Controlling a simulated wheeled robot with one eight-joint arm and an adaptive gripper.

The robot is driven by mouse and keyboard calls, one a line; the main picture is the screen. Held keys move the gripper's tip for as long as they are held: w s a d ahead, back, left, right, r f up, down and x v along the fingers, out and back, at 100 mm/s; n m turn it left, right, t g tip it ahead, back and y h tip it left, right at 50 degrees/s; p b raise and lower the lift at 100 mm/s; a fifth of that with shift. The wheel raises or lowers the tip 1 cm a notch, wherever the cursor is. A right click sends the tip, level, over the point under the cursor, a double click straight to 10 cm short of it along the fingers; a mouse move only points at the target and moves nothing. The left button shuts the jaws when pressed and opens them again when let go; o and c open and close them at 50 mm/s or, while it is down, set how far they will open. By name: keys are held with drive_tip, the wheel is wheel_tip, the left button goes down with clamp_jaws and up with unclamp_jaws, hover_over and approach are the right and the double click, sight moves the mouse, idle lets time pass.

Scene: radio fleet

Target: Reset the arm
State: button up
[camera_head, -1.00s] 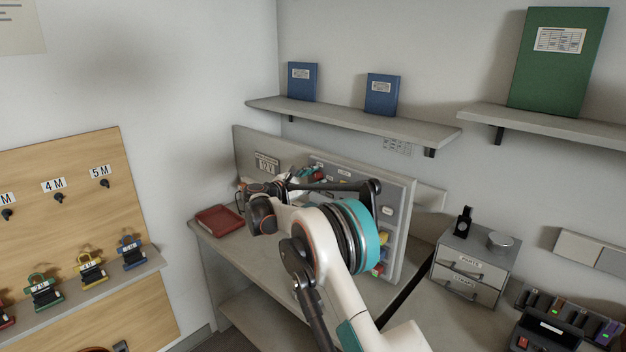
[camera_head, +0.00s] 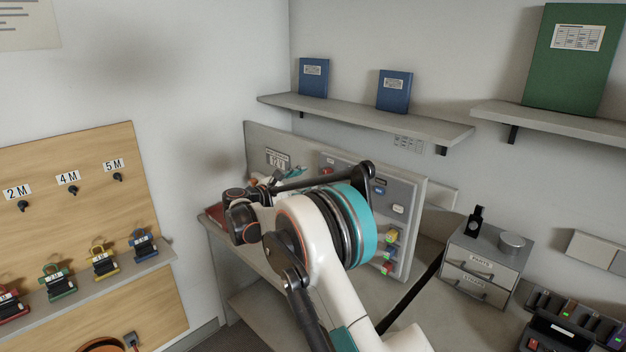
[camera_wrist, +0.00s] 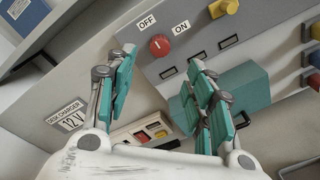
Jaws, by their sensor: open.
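My gripper is open and empty in the wrist view (camera_wrist: 160,95), its teal-padded fingers spread apart in front of a grey panel (camera_wrist: 285,55). Between and beyond the fingers are a red knob (camera_wrist: 159,45) with OFF and ON labels and a small module with coloured switches (camera_wrist: 145,132). A "DESK CHARGER 12 V" label (camera_wrist: 70,118) is left of the fingers. In the head view my white arm reaches over the desk, and my gripper (camera_head: 268,178) is partly hidden behind its links, close to the panel. I cannot tell whether the fingers touch anything.
A red book (camera_head: 214,214) lies on the desk's left, partly hidden by my arm. Shelves hold blue binders (camera_head: 313,77) and a green binder (camera_head: 565,60). A drawer box (camera_head: 483,265) and a charger rack (camera_head: 570,320) stand at right. A pegboard (camera_head: 75,220) with radios is at left.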

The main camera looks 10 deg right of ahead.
drive_tip(key=shift+v, duration=1)
drive_tip(key=shift+r, duration=0.1)
drive_tip(key=s+d+r+m+g+y, duration=0.1)
drive_tip(key=s+d+r+m+y, duration=0.2)
drive_tip(key=s, duration=0.5)
drive_tip(key=s+d+r+m+g+y, duration=0.1)
drive_tip(key=s+d+r+m+y, duration=0.15)
drive_tip(key=s+d, duration=0.35)
drive_tip(key=s+d+r+m+g+y, duration=0.1)
drive_tip(key=s+d+r+m, duration=0.2)
drive_tip(key=s, duration=0.6)
drive_tip(key=s+f+m+y, duration=0.2)
drive_tip(key=s+f, duration=0.1)
drive_tip(key=s, duration=0.7)
drive_tip(key=s+a+f+m+y, duration=0.1)
drive_tip(key=s+f+m+y, duration=0.2)
drive_tip(key=s, duration=0.7)
drive_tip(key=s+a+f+m+y, duration=0.1)
drive_tip(key=s+f+m+y, duration=0.1)
drive_tip(key=s, duration=0.8)
drive_tip(key=shift+s+a+f+m, duration=0.25)
drive_tip(key=shift+s+f+m, duration=0.1)
drive_tip(key=shift+f+m, duration=0.15)
